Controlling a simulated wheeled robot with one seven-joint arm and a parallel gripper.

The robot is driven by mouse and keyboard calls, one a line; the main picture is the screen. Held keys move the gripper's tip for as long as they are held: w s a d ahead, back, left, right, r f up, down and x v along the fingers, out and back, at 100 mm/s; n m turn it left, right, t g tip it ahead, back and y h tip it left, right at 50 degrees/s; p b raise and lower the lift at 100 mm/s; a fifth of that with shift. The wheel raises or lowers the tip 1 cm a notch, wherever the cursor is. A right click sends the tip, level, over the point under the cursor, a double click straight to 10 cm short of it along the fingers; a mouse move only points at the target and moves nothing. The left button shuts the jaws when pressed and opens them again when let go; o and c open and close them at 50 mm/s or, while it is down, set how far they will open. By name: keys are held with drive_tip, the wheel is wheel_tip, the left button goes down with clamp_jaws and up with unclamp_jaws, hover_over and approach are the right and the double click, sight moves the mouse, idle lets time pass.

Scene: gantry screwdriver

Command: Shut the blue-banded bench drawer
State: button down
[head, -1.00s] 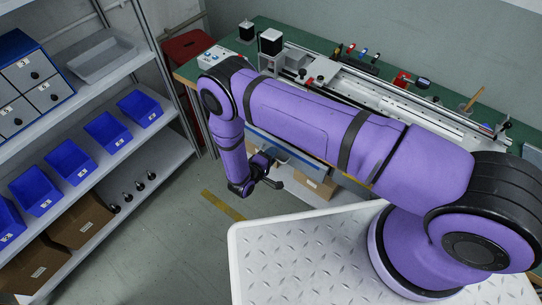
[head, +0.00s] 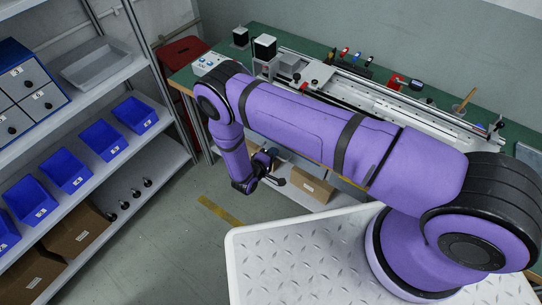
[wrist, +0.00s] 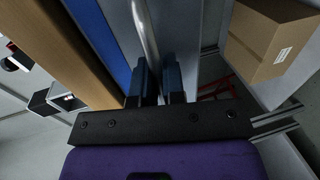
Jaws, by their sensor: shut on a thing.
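The drawer's blue band (wrist: 112,38) runs alongside the wooden bench edge (wrist: 62,48) in the wrist view, close beside it. Whether the drawer front is flush I cannot tell. A round metal bar handle (wrist: 145,28) stands along the drawer front. My gripper (wrist: 158,82) is shut on this handle, one dark finger on each side of it. In the head view my gripper (head: 273,168) hangs low at the front of the green-topped bench (head: 262,30). My arm hides most of the drawer in that view.
A cardboard box (head: 312,186) sits on the shelf under the bench, and shows in the wrist view (wrist: 262,45). A shelf rack with blue bins (head: 68,165) stands at left. Between rack and bench is open floor (head: 185,245). A linear rail lies on the bench.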

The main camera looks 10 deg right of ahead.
drive_tip(key=c, duration=1.2)
unclamp_jaws()
drive_tip(key=shift+w+d, duration=0.2)
drive_tip(key=shift+s+a, duration=0.1)
drive_tip(key=v, duration=1)
drive_tip(key=shift+s+a, duration=0.2)
drive_tip(key=shift+r, duration=0.15)
